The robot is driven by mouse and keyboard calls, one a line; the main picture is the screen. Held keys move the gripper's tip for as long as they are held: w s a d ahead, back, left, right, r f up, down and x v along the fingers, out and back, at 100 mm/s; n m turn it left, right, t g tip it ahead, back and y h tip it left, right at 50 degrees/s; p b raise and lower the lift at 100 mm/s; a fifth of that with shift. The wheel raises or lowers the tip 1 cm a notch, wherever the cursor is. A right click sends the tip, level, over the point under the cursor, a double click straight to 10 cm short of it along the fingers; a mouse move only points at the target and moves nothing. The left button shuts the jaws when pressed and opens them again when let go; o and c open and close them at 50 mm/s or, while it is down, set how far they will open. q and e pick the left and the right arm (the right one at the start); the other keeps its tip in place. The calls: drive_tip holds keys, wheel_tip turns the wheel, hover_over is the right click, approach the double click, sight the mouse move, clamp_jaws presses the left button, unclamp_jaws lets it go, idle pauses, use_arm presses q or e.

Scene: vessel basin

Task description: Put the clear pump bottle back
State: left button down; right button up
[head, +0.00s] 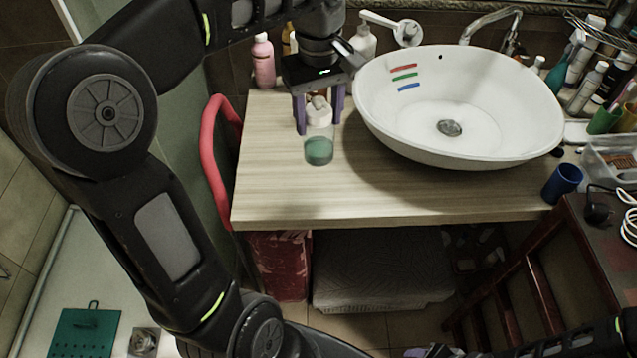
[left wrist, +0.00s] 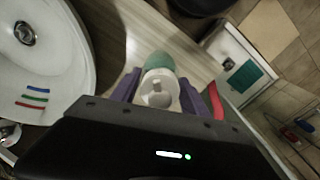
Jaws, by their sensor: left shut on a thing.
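The clear pump bottle (head: 319,148) has a white pump top and green liquid at its bottom. It is upright over the wooden counter, left of the basin; I cannot tell whether its base touches the counter. My left gripper (head: 318,112) comes down from above with its purple fingers on either side of the bottle's upper part, shut on it. In the left wrist view the bottle's white top (left wrist: 158,88) sits between the fingers (left wrist: 160,95), with the green part beyond. My right gripper is not in view.
The white basin (head: 400,140) stands close on the right. A pink bottle (head: 263,62) and a white pump bottle (head: 363,43) stand at the back. A blue cup (head: 562,184) is at the counter's right front. The front left counter (head: 275,200) is clear.

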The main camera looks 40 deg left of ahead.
sight(318, 154)
use_arm(q)
wheel_tip(318, 154, down, 6)
drive_tip(key=shift+f, duration=0.15)
idle(0.3)
wheel_tip(318, 154, down, 3)
drive_tip(key=shift+r+p, duration=0.1)
drive_tip(key=shift+p, duration=0.2)
drive_tip(key=shift+f, duration=0.45)
drive_tip(key=shift+f, duration=0.1)
drive_tip(key=c, duration=0.6)
unclamp_jaws()
